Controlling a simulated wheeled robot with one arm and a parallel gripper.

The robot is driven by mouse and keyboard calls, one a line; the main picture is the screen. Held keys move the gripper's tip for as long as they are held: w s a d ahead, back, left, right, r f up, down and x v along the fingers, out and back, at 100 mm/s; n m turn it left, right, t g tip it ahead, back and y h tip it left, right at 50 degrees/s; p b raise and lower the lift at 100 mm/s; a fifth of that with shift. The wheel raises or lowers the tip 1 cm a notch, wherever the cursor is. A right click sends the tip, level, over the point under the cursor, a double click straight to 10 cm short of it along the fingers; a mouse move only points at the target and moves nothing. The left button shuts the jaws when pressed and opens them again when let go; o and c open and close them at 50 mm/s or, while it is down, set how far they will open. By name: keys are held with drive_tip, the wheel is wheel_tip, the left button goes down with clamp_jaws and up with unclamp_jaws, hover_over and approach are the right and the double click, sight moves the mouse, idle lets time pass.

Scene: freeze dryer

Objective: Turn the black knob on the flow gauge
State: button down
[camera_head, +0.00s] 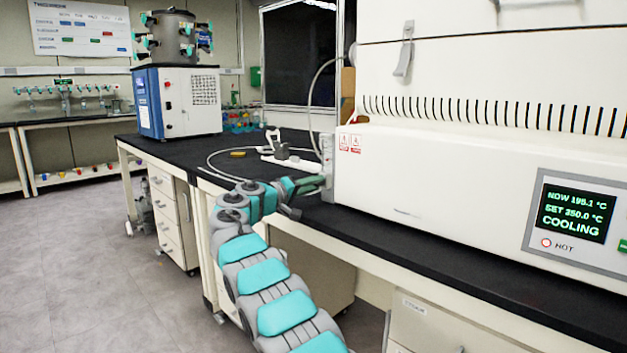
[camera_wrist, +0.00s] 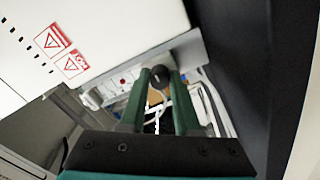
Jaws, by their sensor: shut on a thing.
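The black knob (camera_wrist: 159,76) shows in the wrist view between the tips of my gripper (camera_wrist: 160,82). The two green fingers are shut on it from either side. The flow gauge (camera_head: 327,160) is a pale upright piece at the left end of the big white machine in the head view. My gripper (camera_head: 318,182) reaches it there from the left, and the knob itself is hidden in that view. The gauge's scale cannot be read.
The white machine (camera_head: 430,185) with a display stands close on the right. A clamp-like item (camera_head: 277,146) and a loose hose lie on the black bench top (camera_head: 190,148). The freeze dryer (camera_head: 178,100) stands farther back on the left.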

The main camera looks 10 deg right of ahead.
drive_tip(key=n+p, duration=0.1)
drive_tip(key=n, duration=0.3)
drive_tip(key=shift+n, duration=0.3)
drive_tip(key=n, duration=0.3)
drive_tip(key=shift+n, duration=0.4)
drive_tip(key=n, duration=0.4)
drive_tip(key=shift+a, duration=0.1)
drive_tip(key=shift+n, duration=2.5)
drive_tip(key=c, duration=0.6)
unclamp_jaws()
drive_tip(key=shift+r, duration=0.1)
